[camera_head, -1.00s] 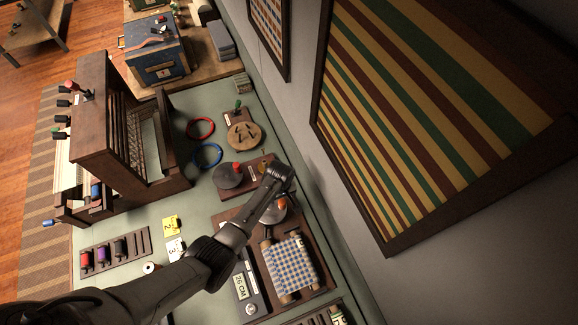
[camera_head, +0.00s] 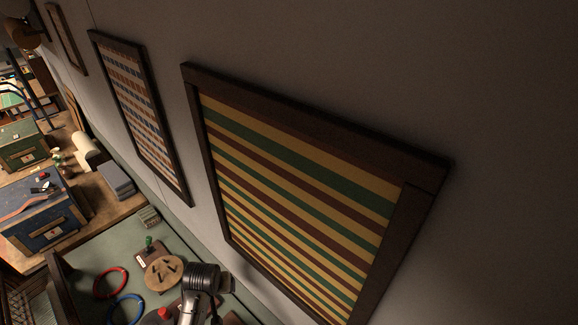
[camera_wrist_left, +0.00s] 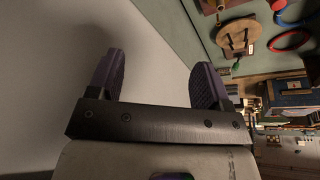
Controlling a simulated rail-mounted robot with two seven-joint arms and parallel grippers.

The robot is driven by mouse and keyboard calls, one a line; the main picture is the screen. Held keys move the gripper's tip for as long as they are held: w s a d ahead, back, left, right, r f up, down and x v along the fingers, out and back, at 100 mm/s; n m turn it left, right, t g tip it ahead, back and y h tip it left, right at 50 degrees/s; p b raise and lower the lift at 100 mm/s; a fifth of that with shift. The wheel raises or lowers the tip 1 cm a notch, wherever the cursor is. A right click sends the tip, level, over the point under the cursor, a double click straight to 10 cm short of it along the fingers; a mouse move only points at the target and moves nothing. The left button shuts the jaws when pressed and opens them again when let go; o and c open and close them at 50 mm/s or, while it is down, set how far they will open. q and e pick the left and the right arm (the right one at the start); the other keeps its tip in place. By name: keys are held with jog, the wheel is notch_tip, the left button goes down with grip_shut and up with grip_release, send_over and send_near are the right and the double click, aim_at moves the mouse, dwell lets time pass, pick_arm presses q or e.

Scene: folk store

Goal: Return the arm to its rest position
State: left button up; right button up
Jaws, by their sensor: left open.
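My left arm comes up from the bottom edge of the head view and ends in a dark wrist joint (camera_head: 203,278) over the worktable, near the wall. In the left wrist view my left gripper (camera_wrist_left: 158,63) is open, its two purple-padded fingers wide apart with nothing between them. The pale wall fills the picture behind the fingers, with the table surface to their right. In the head view the fingers cannot be made out clearly. My right gripper is in neither view.
A striped framed textile (camera_head: 295,190) hangs on the wall, with a smaller one (camera_head: 140,110) beyond. On the green table (camera_head: 90,247) lie a red ring (camera_head: 97,287), a blue ring (camera_head: 113,311) and a round wooden board (camera_head: 163,274). A blue chest (camera_head: 45,222) stands farther back.

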pick_arm(q)
notch_tip(320, 180, up, 8)
jog(key=s+m+t, duration=0.2)
jog(key=s+r+t, duration=0.2)
jog(key=s+r, duration=0.3)
jog(key=s, duration=0.5)
jog(key=s+f+g, duration=0.1)
jog(key=s+f, duration=0.2)
jog(key=s, duration=0.5)
jog(key=s+f+g, duration=0.1)
jog(key=s+f, duration=0.3)
jog(key=s, duration=0.4)
jog(key=s+a+f+m+g, duration=0.1)
jog(key=s+f, duration=0.3)
jog(key=s, duration=0.4)
jog(key=shift+s+g, duration=0.15)
jog(key=shift+g, duration=0.45)
jog(key=shift+a, duration=0.1)
jog(key=shift+c, duration=0.3)
